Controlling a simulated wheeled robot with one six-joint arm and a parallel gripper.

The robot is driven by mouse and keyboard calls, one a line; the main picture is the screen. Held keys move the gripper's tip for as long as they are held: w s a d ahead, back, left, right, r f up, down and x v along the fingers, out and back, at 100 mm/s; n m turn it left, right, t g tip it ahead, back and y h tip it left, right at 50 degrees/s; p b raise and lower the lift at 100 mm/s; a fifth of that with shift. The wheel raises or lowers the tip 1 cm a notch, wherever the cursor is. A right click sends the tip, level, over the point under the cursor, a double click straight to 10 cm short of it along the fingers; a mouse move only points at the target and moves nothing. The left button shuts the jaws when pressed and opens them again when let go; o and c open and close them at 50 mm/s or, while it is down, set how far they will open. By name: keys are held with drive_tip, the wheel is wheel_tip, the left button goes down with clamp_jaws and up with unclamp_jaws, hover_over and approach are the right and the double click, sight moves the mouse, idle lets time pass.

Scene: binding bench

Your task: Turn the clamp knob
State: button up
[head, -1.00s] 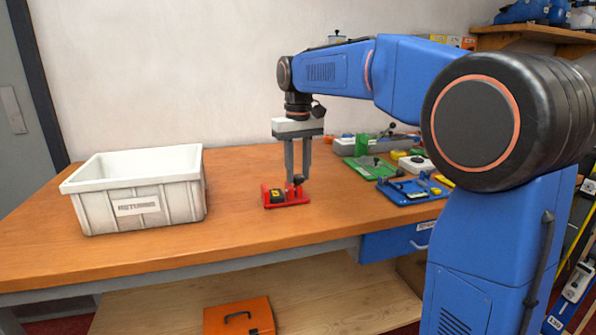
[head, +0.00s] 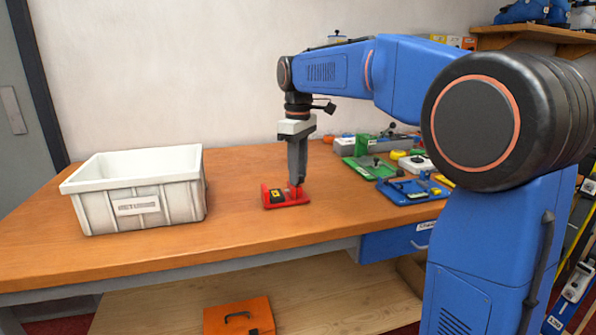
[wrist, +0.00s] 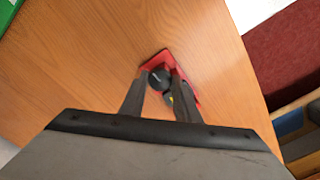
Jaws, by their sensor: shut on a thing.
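The red clamp (head: 287,201) lies on the wooden bench between the white bin and the green and blue fixtures. A black block with a yellow mark sits on its left part. In the wrist view the clamp's red base (wrist: 164,57) shows behind the fingers, and its round black knob (wrist: 158,78) is between the fingertips. My gripper (head: 297,182) points straight down over the right part of the clamp and is shut on the knob. In the head view the fingers hide the knob. The gripper also shows in the wrist view (wrist: 159,79).
A white bin (head: 135,204) labelled RETURNS stands at the left of the bench (head: 235,170). A green fixture (head: 362,170) and a blue fixture (head: 405,193) lie to the right, near my arm. The bench around the red clamp is clear.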

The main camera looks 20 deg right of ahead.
idle(0.4)
drive_tip(key=o, duration=1)
drive_tip(key=shift+o, duration=0.2)
wheel_tip(320, 180, up, 17)
drive_tip(key=shift+r, duration=0.2)
drive_tip(key=shift+s, duration=0.1)
